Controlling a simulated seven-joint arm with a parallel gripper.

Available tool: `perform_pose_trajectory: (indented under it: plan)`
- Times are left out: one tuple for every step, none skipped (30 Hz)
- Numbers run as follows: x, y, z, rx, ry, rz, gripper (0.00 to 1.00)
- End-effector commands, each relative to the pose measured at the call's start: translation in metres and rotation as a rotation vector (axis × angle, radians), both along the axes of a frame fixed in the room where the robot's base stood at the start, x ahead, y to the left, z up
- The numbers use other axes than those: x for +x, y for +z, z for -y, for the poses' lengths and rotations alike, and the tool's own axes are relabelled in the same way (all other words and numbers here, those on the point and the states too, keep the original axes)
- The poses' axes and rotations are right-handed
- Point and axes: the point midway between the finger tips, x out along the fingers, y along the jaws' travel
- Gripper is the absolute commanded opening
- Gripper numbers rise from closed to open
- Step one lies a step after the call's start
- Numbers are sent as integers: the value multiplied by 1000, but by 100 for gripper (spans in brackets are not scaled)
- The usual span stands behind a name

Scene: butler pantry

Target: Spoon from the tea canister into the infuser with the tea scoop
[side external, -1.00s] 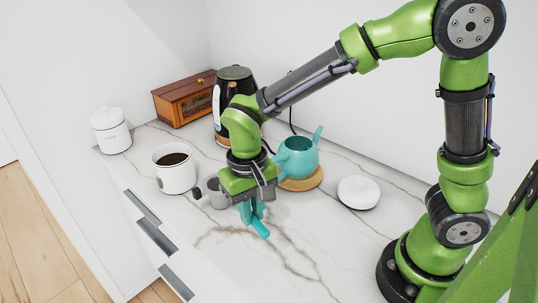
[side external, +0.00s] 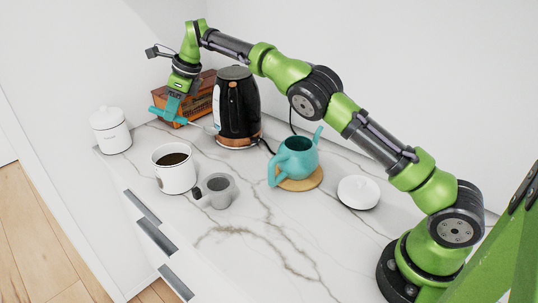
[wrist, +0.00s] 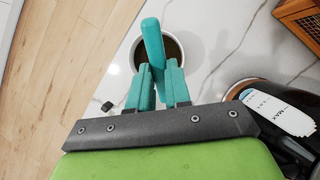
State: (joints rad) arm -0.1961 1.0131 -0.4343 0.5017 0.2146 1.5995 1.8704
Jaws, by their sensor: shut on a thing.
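My gripper (side external: 174,103) is raised at the back left, in front of the radio, shut on the teal handle of the tea scoop (side external: 161,115). The scoop's pale end points right toward the kettle; what it holds cannot be told. In the wrist view the teal handle (wrist: 153,45) stands between my gripper's fingers (wrist: 157,82) and covers part of a round rim with dark contents. The open white tea canister (side external: 174,178) holds dark tea and stands on the counter. The small grey cup with a dark handle, apparently the infuser (side external: 220,193), stands right of it.
The black kettle (side external: 238,110) stands close to the right of my gripper, beside the wooden radio (side external: 190,96). A lidded white jar (side external: 111,134) is at left. A teal pot (side external: 297,160) sits on a cork mat; a white lid (side external: 358,192) lies right. The front counter is clear.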

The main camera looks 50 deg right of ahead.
Motion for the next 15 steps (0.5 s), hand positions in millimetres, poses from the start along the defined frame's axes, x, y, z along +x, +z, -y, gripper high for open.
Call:
perform_pose_trajectory:
  plan:
    - [7,2,0,5,-46,13,0]
    - [10,3,0,10,-72,17,0]
    - [14,4,0,17,-104,25,0]
    - [17,5,0,20,-125,29,0]
    - [19,6,-1,23,-145,34,0]
    - [22,7,-1,28,-166,40,0]
    - [24,7,-2,32,-182,44,0]
    - [25,8,-2,34,-194,47,0]
    - [27,9,-3,36,-210,52,0]
    - [28,9,-3,38,-221,55,0]
    - [29,9,-3,40,-228,57,0]
    - [30,10,-4,42,-236,59,0]
    - [31,10,-4,42,-243,61,0]
    - [31,10,-5,43,-250,64,0]
    - [32,10,-5,44,-258,66,0]
